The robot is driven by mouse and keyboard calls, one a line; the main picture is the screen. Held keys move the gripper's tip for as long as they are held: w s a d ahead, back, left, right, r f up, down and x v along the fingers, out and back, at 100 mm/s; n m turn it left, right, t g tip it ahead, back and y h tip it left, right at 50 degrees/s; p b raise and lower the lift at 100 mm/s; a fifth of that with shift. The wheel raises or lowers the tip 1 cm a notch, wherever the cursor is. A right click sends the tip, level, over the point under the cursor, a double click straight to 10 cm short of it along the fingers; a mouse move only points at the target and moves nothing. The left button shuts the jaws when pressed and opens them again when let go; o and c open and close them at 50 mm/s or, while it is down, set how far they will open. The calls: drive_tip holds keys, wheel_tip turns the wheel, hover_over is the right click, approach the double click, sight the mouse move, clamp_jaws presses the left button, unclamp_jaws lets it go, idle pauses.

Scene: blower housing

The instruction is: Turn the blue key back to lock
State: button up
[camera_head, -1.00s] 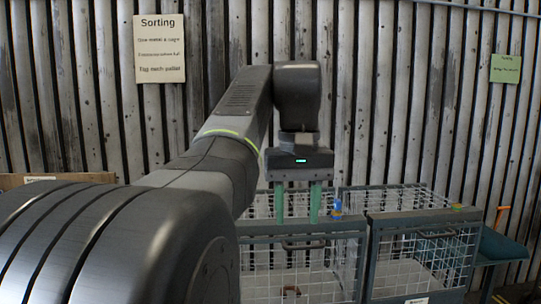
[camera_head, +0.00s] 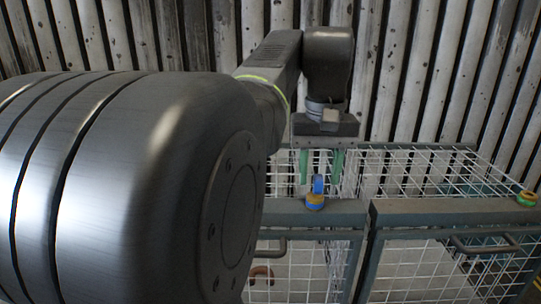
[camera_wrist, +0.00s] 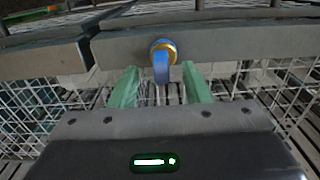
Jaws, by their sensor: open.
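The blue key (camera_head: 318,186) stands in a yellow-and-blue round lock (camera_head: 315,202) on the grey top rail of the left wire cage. In the wrist view the blue key (camera_wrist: 161,68) points toward my gripper from its round yellow-rimmed lock (camera_wrist: 163,47). My gripper (camera_head: 321,166) is just behind the key in the head view, with its two green fingers apart. In the wrist view my gripper (camera_wrist: 160,82) is open, its fingers on either side of the key's near end. I cannot tell whether either finger touches the key.
A second wire cage (camera_head: 440,212) stands at the right, with a green-and-yellow round lock (camera_head: 527,198) on its top rail. Both cage fronts carry handles, the right one a dark bar (camera_head: 485,245). A slatted wall (camera_head: 420,70) rises behind.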

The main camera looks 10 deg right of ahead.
drive_tip(key=shift+s+a+f, duration=0.15)
drive_tip(key=shift+s+f, duration=0.05)
drive_tip(key=shift+f, duration=0.7)
clamp_jaws()
drive_tip(key=shift+r+n+p, duration=0.15)
drive_tip(key=shift+n+p, duration=0.55)
drive_tip(key=shift+n, duration=0.5)
drive_tip(key=shift+w+n+p, duration=0.1)
drive_tip(key=shift+n+p, duration=0.25)
drive_tip(key=shift+n, duration=0.95)
